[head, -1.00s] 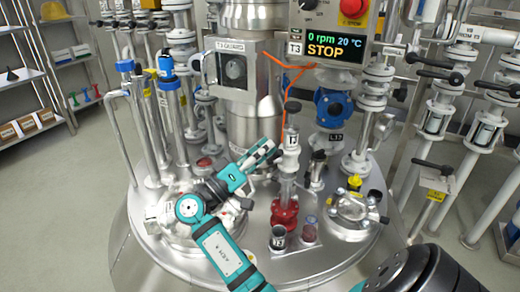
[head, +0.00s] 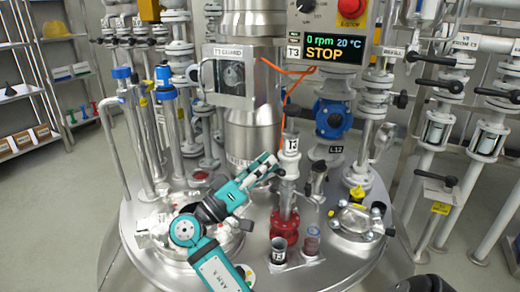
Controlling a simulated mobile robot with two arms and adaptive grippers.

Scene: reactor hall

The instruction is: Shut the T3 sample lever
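The T3 sample valve is a slim upright post with a white T3 label (head: 291,145) and a red flanged base (head: 285,228), right of the middle of the vessel lid. My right gripper (head: 266,168), teal with dark and pale fingers, points up and right, just left of the post. Its finger gap and any contact are unclear. My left gripper is out of view.
Two small jars, a dark one (head: 279,250) and a reddish one (head: 312,239), stand in front of the red base. A blue-flanged valve (head: 333,118) is behind to the right.

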